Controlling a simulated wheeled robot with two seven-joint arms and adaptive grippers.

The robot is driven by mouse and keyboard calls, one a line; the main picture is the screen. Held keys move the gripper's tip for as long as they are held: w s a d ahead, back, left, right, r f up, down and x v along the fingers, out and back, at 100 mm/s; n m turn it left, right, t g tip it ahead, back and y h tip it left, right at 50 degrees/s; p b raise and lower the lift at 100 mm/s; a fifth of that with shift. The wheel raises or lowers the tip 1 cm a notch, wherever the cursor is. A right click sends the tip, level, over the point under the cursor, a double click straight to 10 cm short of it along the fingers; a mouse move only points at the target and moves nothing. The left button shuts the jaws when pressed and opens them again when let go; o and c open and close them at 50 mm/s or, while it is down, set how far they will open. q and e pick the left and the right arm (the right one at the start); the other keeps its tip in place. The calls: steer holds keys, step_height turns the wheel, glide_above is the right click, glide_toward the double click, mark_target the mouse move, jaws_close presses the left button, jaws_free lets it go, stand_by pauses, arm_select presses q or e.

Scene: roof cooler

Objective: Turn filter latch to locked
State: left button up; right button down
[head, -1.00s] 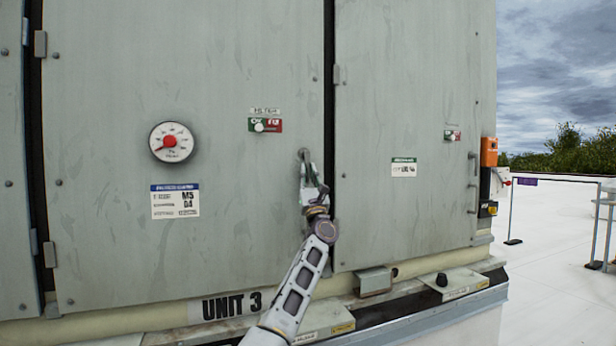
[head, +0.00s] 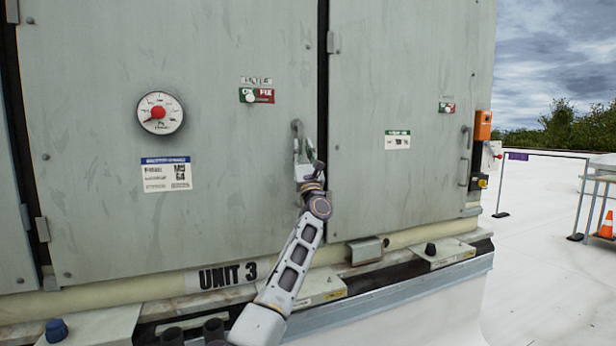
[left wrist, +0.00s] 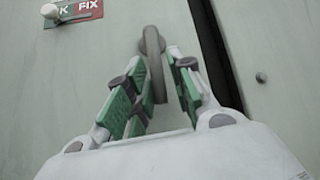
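The latch, a grey upright handle (head: 296,127) with a rounded top, is on the door panel near its right edge, below a green and red label. It also shows in the left wrist view (left wrist: 152,45), hanging about straight down. My left gripper (head: 301,147) is at the handle's lower part. In the left wrist view its green-padded fingers (left wrist: 157,66) are apart, one on each side of the handle; a narrow gap shows at the right finger. Whether the left finger touches is unclear. My right gripper is out of view.
A white knob (head: 250,97) sits on the green and red label above the handle. A round gauge (head: 160,113) and a blue-topped sign (head: 166,174) are to the left. A ledge (head: 330,287) with blocks runs below the doors. The neighbouring door (head: 400,80) is flat.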

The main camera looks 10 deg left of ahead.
arm_select(q)
steer(key=v, duration=1)
steer(key=shift+f, duration=0.2)
stand_by(0.3)
steer(key=shift+s, duration=0.1)
steer(key=shift+m, duration=0.3)
